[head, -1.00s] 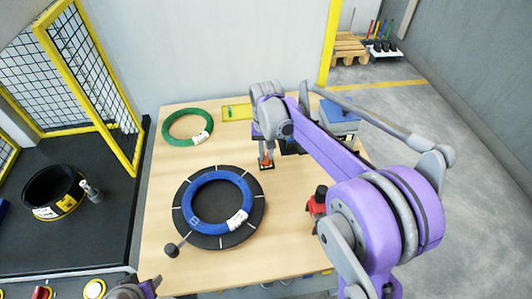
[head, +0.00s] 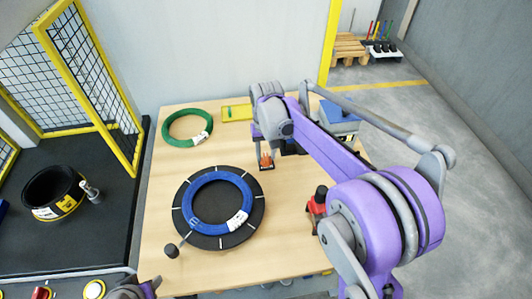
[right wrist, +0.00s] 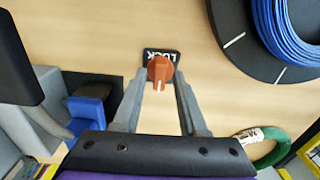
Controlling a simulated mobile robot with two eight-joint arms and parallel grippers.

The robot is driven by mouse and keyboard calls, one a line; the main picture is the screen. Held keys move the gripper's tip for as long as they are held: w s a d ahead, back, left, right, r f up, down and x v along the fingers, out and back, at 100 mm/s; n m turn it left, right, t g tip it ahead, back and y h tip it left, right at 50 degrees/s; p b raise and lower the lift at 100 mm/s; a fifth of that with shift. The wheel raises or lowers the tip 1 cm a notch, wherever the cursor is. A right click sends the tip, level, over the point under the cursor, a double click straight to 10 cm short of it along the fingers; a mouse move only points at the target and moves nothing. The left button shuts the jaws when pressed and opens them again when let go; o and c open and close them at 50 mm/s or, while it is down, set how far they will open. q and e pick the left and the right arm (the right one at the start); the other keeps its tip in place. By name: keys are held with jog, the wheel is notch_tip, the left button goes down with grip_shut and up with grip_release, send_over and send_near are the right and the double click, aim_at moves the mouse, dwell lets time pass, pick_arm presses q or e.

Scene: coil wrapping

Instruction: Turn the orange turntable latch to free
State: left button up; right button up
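The orange turntable latch (head: 266,159) sits on a small black plate right of the black turntable (head: 255,222). In the right wrist view the latch (right wrist: 159,69) covers part of the plate (right wrist: 172,54), whose visible word reads LOCK. The knob's pale mark points toward my gripper. My right gripper (right wrist: 160,76) is open, one fingertip on each side of the knob, with gaps; whether the tips are level with it or above it I cannot tell. In the head view my arm hides most of this gripper. Only a bit of my left arm's end (head: 135,289) shows; its fingers are hidden.
A blue coil (head: 190,205) lies on the turntable, which has a black-knobbed handle (head: 172,251). A green coil (head: 176,139) and a yellow tray (head: 236,113) lie behind. A red and black object (head: 317,202) stands right. The wooden table's front is clear.

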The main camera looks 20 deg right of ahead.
aim_at(266, 157)
jog(key=shift+r, duration=0.1)
pick_arm(q)
jog(key=shift+w+r+p, duration=0.1)
jog(key=shift+r+p, duration=0.25)
jog(key=shift+r, duration=0.05)
pick_arm(e)
notch_tip(266, 157, up, 11)
jog(key=shift+f, duration=0.2)
dwell(0.4)
pick_arm(q)
jog(key=shift+w+r+p, duration=0.1)
jog(key=shift+r+p, duration=0.3)
jog(key=shift+r, duration=0.1)
jog(key=shift+w+r, duration=0.1)
jog(key=shift+r, duration=0.2)
pick_arm(e)
jog(key=s+a+f+n+t, duration=0.1)
jog(key=s+f, duration=0.2)
jog(key=s, duration=0.4)
jog(key=s+a+f+n+t, duration=0.1)
jog(key=s+a+f+t, duration=0.1)
jog(key=s, duration=0.6)
jog(key=s+a+f+t, duration=0.2)
jog(key=s+f, duration=0.2)
jog(key=s, duration=0.3)
jog(key=shift+s+f+n, duration=0.15)
jog(key=shift+f+n, duration=0.05)
jog(key=shift+n, duration=0.2)
jog(key=shift+s+f, duration=0.15)
